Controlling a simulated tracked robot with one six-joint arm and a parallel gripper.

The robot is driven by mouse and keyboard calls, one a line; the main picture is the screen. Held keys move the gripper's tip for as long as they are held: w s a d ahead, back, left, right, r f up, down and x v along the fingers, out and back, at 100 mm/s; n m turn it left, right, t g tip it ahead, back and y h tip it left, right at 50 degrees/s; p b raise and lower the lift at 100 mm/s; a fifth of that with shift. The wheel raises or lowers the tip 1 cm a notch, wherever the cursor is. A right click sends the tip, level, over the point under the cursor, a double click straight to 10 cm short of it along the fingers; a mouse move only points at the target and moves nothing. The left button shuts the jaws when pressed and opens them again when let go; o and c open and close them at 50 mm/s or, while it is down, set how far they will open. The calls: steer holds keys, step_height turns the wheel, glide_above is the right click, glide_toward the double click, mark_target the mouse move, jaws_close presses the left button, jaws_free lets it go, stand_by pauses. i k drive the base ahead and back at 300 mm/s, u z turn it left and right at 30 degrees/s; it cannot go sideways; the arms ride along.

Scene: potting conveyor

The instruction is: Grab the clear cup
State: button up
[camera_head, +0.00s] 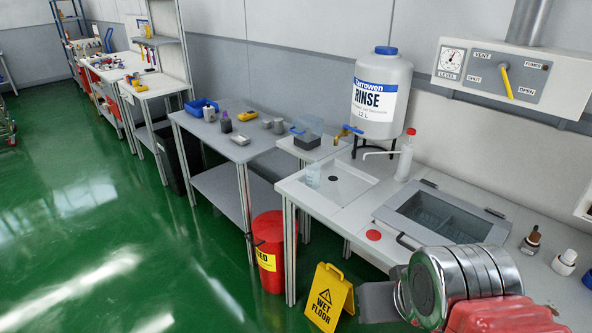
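Silver and red parts that look like my own arm fill the lower right, well to the right of the cup and nearer the camera.
A white RINSE tank (382,92) with a tap stands behind the cup. A yellow wet-floor sign (328,298) and red bin (268,252) stand on the floor in front. Green floor at left is open.

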mark_target(313, 177)
steer(key=u, duration=0.3)
steer(key=i, duration=0.85)
steer(key=u, duration=0.65)
steer(key=i, duration=0.65)
steer(key=u, duration=0.25)
